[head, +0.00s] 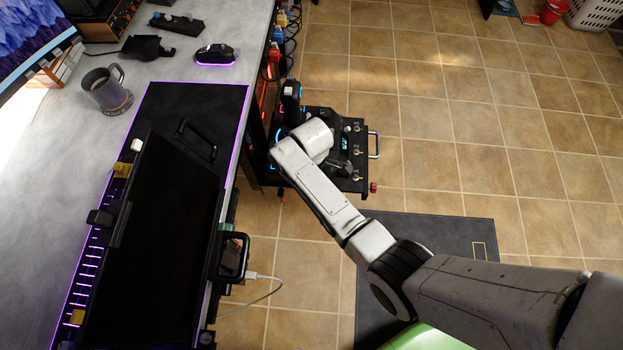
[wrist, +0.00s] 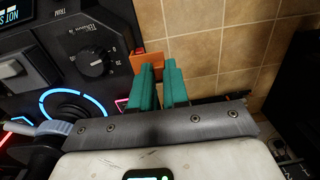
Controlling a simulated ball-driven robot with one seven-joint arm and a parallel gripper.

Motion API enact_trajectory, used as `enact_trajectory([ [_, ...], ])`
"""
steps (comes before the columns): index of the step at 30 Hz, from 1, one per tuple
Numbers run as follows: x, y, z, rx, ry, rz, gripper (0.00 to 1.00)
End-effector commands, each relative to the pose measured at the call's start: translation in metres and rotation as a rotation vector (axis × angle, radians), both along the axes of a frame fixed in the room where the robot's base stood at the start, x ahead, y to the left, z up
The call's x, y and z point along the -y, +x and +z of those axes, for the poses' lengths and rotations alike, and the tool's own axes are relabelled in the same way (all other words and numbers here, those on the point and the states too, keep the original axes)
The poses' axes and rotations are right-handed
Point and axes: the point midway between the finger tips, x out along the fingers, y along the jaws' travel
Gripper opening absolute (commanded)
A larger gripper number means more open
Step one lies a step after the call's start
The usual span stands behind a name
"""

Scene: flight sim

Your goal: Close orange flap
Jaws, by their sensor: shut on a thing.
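The orange flap (wrist: 147,60) shows in the wrist view at the right edge of a black control panel (wrist: 60,75). My gripper (wrist: 159,68), with teal fingers, reaches up to the flap and is shut on it. The fingertips cover part of the flap, so its exact angle is hard to tell. In the head view my arm reaches over the black panel box (head: 352,150) beside the desk, and my own arm hides the gripper and the flap.
The panel has a black rotary knob (wrist: 97,62) and a blue-lit ring (wrist: 62,103) near the gripper. A metal handle (head: 375,146) sticks out from the box. The grey desk (head: 150,68) is at left, with a mug (head: 106,90). Tiled floor (head: 480,100) is open at right.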

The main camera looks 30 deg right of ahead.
Motion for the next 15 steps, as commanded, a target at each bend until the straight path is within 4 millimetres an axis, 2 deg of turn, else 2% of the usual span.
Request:
enact_trajectory([
  [8,-0.0005,-0.0012,-0.0004,0.012,-0.009,0.001,0.00],
  [15,-0.0034,-0.0067,-0.0042,0.090,-0.068,0.002,0.00],
])
